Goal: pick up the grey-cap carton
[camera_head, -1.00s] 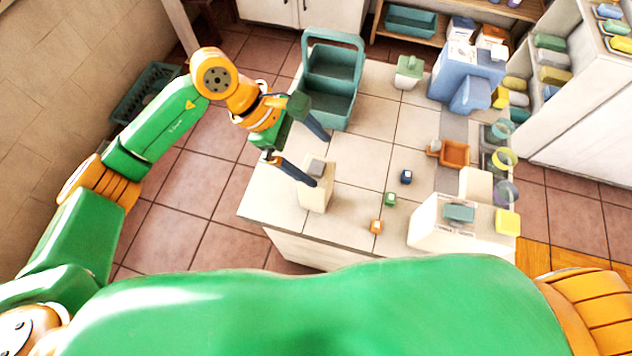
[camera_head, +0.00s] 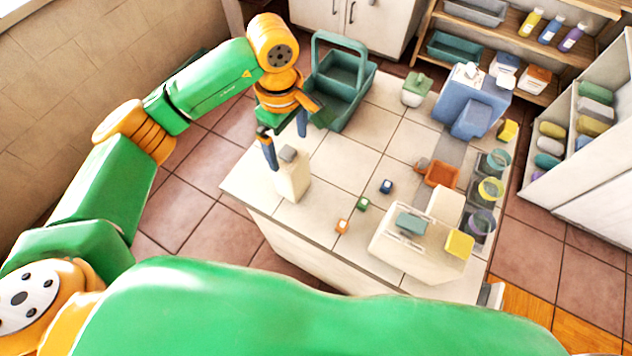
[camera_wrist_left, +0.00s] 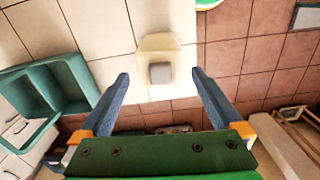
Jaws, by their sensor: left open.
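The grey-cap carton (camera_head: 292,183) is a cream box with a grey cap. It stands upright near the left edge of the tiled counter (camera_head: 345,155). My left gripper (camera_head: 287,150) is open, above the carton and slightly behind it, with its blue fingers pointing down. In the left wrist view the carton (camera_wrist_left: 158,46) lies between the lines of the two fingers, just beyond the fingertips (camera_wrist_left: 160,75). The fingers do not close on it. My right gripper is not in view.
A teal caddy (camera_head: 338,52) stands behind my left gripper. Small blue, green and orange blocks (camera_head: 363,204) lie right of the carton. A cream box-like unit (camera_head: 398,262), an orange tray (camera_head: 441,174) and a blue dispenser (camera_head: 470,95) are farther right. The counter's middle is mostly clear.

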